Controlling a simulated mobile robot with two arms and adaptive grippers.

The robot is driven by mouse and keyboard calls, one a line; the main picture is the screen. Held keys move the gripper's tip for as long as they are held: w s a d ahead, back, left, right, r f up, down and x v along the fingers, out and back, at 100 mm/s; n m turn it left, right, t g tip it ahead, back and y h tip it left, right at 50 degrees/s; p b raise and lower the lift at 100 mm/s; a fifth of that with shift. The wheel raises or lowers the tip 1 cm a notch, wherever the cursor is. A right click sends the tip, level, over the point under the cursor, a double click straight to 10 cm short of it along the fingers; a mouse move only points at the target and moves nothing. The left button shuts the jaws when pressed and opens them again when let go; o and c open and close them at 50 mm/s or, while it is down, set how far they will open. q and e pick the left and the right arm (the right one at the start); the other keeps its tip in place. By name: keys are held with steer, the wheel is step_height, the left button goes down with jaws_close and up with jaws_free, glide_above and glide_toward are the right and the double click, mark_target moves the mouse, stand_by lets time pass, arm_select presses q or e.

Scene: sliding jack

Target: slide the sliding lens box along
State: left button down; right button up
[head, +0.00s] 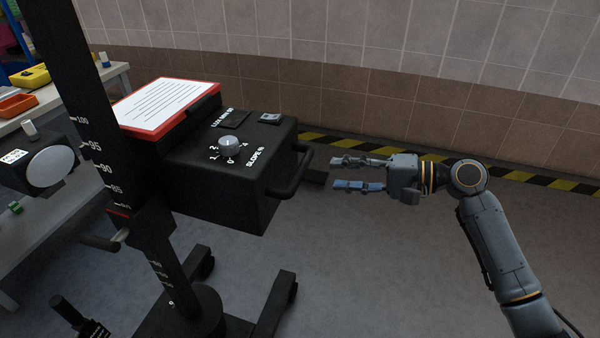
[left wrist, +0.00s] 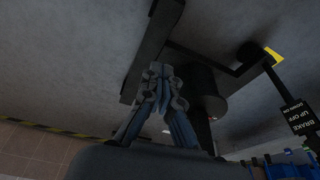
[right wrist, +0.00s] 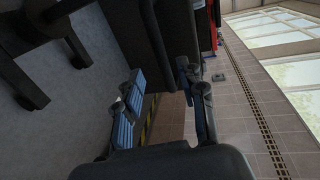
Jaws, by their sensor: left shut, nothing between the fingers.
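The sliding lens box (head: 238,185) is a black box with a grey knob and a scale on top, mounted on a black upright column (head: 93,130) marked with numbers. A black bar handle (head: 298,172) sticks out of its right end. In the head view my right gripper (head: 334,174) is open and empty, pointing left, a little right of the handle and apart from it. In the right wrist view the open fingers (right wrist: 165,82) face the dark box (right wrist: 165,45).
A white sheet in a red frame (head: 168,105) lies on top of the box. The stand's black feet (head: 275,300) spread on the grey floor. A tiled wall with a striped floor edge runs behind.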

mark_target(299, 172)
arm_select(q)
step_height(299, 172, up, 2)
steer(key=shift+w+r+b, duration=0.1)
steer(key=shift+w+b, duration=0.05)
steer(key=shift+b, duration=0.15)
arm_select(e)
steer(key=x, duration=1)
steer(key=shift+w, duration=0.1)
jaws_close()
